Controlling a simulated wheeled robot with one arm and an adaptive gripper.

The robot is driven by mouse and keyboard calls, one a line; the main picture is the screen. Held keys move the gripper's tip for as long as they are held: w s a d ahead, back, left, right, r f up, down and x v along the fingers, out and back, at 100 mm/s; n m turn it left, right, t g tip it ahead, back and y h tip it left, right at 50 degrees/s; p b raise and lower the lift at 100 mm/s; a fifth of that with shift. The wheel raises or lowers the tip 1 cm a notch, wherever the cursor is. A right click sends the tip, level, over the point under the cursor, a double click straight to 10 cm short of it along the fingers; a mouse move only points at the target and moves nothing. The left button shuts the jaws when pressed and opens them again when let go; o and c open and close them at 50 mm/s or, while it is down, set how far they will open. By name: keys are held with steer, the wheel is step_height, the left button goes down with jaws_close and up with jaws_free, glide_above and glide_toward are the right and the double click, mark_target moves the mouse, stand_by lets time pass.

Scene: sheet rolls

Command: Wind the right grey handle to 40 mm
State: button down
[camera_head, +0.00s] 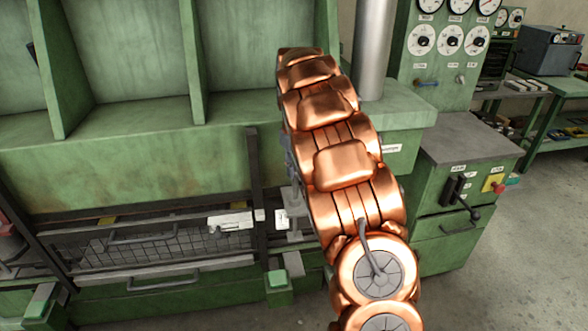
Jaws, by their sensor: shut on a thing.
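My copper-coloured arm rises through the middle of the camera_head view and covers much of the machine behind it. My gripper is hidden behind the arm, so its jaws and anything in them do not show. A grey upright fitting (294,236) shows just left of the arm, beside a small white plate (282,219) with dark marks. I cannot tell whether this fitting belongs to the right grey handle. No grey handle can be made out clearly, and no 40 mm reading is legible.
The green machine (130,165) fills the left and middle, with a dark mesh guard (150,245) low down. A thick grey column (373,50) stands behind the arm. At right are a green cabinet (442,240) with a black lever (460,193), a gauge panel (450,40) and open floor (535,240).

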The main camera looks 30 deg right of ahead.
steer(key=shift+m+p, duration=0.8)
steer(key=shift+m, duration=1.4)
steer(key=c, duration=0.7)
jaws_free()
step_height(320, 180, up, 10)
steer(key=p, duration=0.3)
